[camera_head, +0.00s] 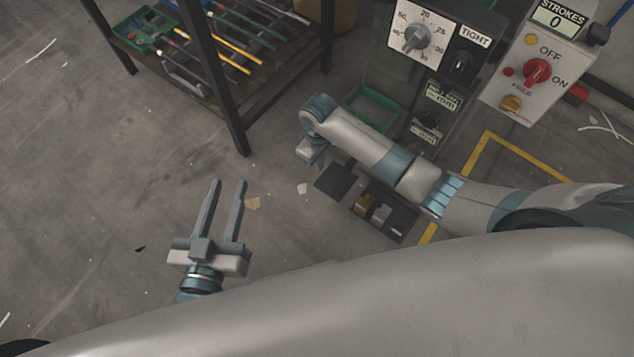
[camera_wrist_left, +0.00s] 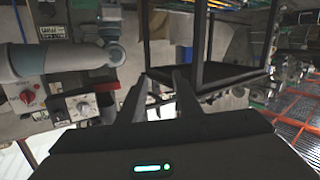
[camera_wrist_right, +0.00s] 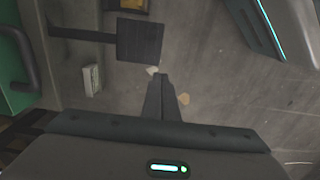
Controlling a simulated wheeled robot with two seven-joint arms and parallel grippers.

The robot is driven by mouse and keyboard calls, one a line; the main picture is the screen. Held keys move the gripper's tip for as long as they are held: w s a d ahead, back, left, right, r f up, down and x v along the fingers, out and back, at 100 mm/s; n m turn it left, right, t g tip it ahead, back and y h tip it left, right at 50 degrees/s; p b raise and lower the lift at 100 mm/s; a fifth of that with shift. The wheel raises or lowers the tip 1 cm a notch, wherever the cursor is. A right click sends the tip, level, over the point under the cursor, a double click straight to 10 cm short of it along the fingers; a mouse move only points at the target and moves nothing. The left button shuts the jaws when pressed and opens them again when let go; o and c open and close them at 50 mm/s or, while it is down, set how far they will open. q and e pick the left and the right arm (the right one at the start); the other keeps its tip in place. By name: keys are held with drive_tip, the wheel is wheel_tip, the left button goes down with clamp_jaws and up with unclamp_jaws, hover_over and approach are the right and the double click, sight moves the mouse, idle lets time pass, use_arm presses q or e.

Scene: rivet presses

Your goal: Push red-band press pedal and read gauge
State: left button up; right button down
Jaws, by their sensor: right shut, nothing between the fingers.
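A dark square pedal plate (camera_head: 335,181) lies low near the floor in the head view, and it also shows in the right wrist view (camera_wrist_right: 139,41). No red band is visible on it. My right gripper (camera_wrist_right: 161,78) is shut and empty, its tips just beside the plate's lower right corner in the picture; I cannot tell its height. A round dial (camera_head: 416,37) with numbers and a grey pointer knob sits on the machine front, beside a "TIGHT" label. My left gripper (camera_head: 225,212) is open and empty over bare floor.
A control box (camera_head: 535,78) with a red knob and a "STROKES 0" counter (camera_head: 562,13) stands upper right. A dark tray (camera_head: 397,234) of small parts lies right of the plate. A rack (camera_head: 240,105) holds rods upper left.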

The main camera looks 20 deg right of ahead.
sight(318, 188)
drive_tip(key=shift+f, duration=0.1)
